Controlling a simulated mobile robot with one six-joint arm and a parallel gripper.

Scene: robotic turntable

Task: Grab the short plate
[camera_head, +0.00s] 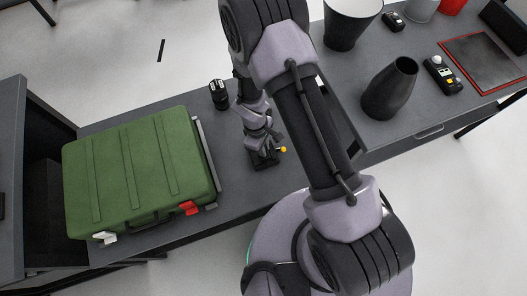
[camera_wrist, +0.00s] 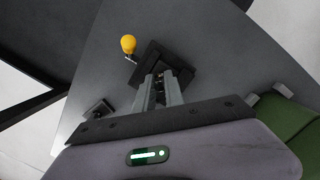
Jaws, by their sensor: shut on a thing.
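My gripper (camera_head: 262,150) points down at the grey table, between the green case and my arm's base. In the wrist view my gripper (camera_wrist: 158,88) has its two grey fingers close together, shut on a dark, square-edged piece that I take for the short plate (camera_wrist: 178,62). The piece lies at the fingertips, and the fingers hide part of it. In the head view it shows as a dark shape (camera_head: 265,164) under the gripper. I cannot tell whether it touches the table. A yellow knob (camera_wrist: 128,44) on a thin stem is beside it, also seen in the head view (camera_head: 284,149).
A green case (camera_head: 140,165) with a red latch lies left of the gripper. A black cylinder (camera_head: 218,95) stands behind. A dark vase (camera_head: 390,88), a dark bucket (camera_head: 350,22) and a handheld device (camera_head: 442,76) are on the right. A small dark piece (camera_wrist: 98,109) lies lower left in the wrist view.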

